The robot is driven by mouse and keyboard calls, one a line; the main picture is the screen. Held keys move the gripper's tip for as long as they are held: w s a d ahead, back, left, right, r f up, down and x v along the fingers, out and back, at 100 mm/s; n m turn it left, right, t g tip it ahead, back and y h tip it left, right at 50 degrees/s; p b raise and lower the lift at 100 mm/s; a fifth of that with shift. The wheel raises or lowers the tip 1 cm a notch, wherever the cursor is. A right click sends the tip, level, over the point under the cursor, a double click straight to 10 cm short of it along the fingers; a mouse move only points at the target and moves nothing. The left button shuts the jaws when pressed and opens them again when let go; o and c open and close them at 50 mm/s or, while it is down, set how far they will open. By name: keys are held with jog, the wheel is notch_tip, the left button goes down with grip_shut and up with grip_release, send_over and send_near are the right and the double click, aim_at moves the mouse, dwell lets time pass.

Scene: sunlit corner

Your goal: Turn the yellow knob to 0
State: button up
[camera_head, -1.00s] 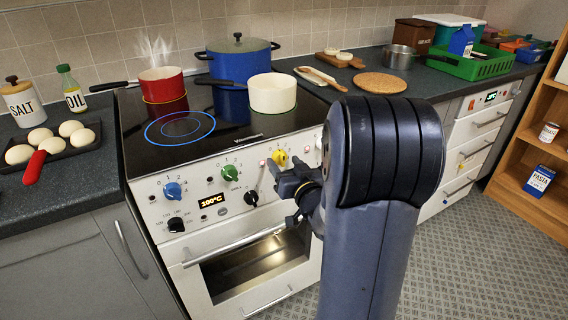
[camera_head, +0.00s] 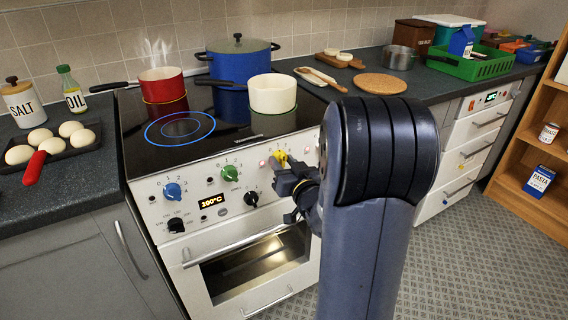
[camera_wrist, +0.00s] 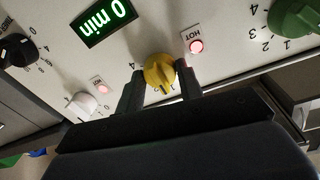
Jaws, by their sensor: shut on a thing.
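The yellow knob (camera_head: 280,157) is on the stove's front panel, right of the green knob (camera_head: 229,173). In the wrist view the yellow knob (camera_wrist: 160,73) sits between the two fingers of my gripper (camera_wrist: 160,88), which is shut on it. A dark pointer line on the knob shows at its lower part; a "4" is visible to its left, and its other numbers are mostly hidden by my fingers. In the head view my gripper (camera_head: 283,168) is at the knob, partly hidden by my arm.
The blue knob (camera_head: 172,191) and black knobs share the panel. A white knob (camera_wrist: 82,104) is near my gripper, with lit red "HOT" lamps around. Pots stand on the hob, including a steaming red pot (camera_head: 161,84) and a white pot (camera_head: 272,95). The oven door handle is below.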

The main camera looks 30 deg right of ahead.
jog(key=shift+f+n+b, duration=0.1)
jog(key=shift+n+b, duration=0.2)
jog(key=shift+b, duration=0.6)
jog(key=n+b, duration=0.3)
jog(key=b, duration=0.1)
jog(key=shift+f, duration=0.2)
jog(key=n+b, duration=0.4)
jog(key=shift+r+t, duration=0.15)
jog(key=shift+t, duration=0.15)
jog(key=shift+r+n, duration=0.1)
jog(key=shift+n, duration=0.3)
jog(key=o, duration=1)
